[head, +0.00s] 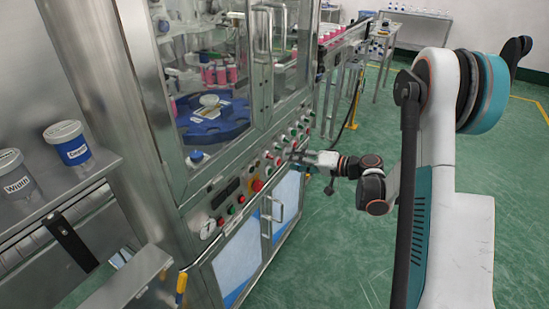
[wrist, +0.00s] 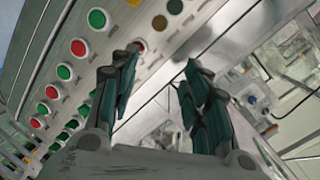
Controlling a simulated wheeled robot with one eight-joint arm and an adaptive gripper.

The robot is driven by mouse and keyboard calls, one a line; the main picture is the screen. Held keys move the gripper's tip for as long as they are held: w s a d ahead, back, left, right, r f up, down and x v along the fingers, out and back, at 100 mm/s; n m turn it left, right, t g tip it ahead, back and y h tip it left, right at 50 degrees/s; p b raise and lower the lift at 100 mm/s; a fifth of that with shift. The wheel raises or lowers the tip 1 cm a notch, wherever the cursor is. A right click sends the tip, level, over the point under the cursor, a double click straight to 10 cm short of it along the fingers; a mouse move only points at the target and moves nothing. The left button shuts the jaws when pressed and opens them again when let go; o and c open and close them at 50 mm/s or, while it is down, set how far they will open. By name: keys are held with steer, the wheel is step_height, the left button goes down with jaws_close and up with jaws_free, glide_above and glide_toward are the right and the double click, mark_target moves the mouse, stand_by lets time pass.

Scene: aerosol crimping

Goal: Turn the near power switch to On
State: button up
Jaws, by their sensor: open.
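The machine's sloped control panel (head: 226,190) runs along its front in the head view, with rows of red and green round buttons. I cannot tell which control is the near power switch; no On marking is readable. My gripper (head: 297,157) is at the panel's right part, close to the buttons. In the wrist view my gripper (wrist: 160,62) has its two dark fingers spread apart with nothing between them. A red button (wrist: 141,47) shows beside the left fingertip, partly hidden by it. Whether the finger touches it is unclear.
Below are cabinet doors with metal handles (head: 267,225). A conveyor (head: 345,42) with pink cans lies behind. Green floor is open at right.

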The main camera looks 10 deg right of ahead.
steer(key=t+y, duration=0.2)
glide_toward(273, 158)
steer(key=b+x, duration=0.3)
steer(key=x, duration=0.6)
steer(key=shift+r, duration=0.2)
steer(key=shift+a, duration=0.1)
jaws_close()
